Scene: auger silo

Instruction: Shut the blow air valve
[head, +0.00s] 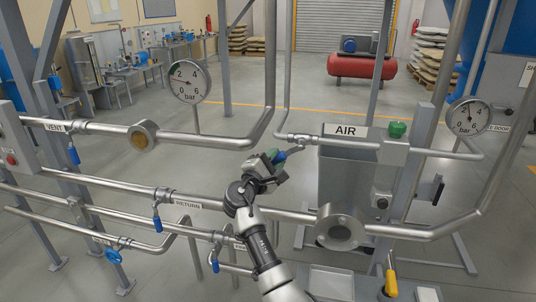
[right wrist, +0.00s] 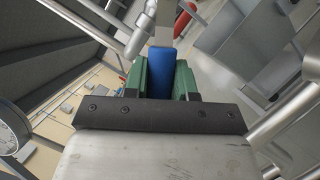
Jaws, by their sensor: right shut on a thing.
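The AIR label (head: 345,131) is on a box beside the air pipe (head: 430,152). At the left end of that pipe sits a valve (head: 298,138) with a lever whose blue handle (head: 292,151) points down and to the left, at an angle to the pipe. My right gripper (head: 277,156) is at this handle. In the right wrist view its green fingers are closed on both sides of the blue handle (right wrist: 161,65). The handle's tip is hidden by the gripper. My left gripper is not in view.
A vent pipe (head: 95,128) and gauge (head: 188,82) are at the left. Other blue levers (head: 157,223) hang from the lower pipes. A yellow lever (head: 391,281) stands at the lower right.

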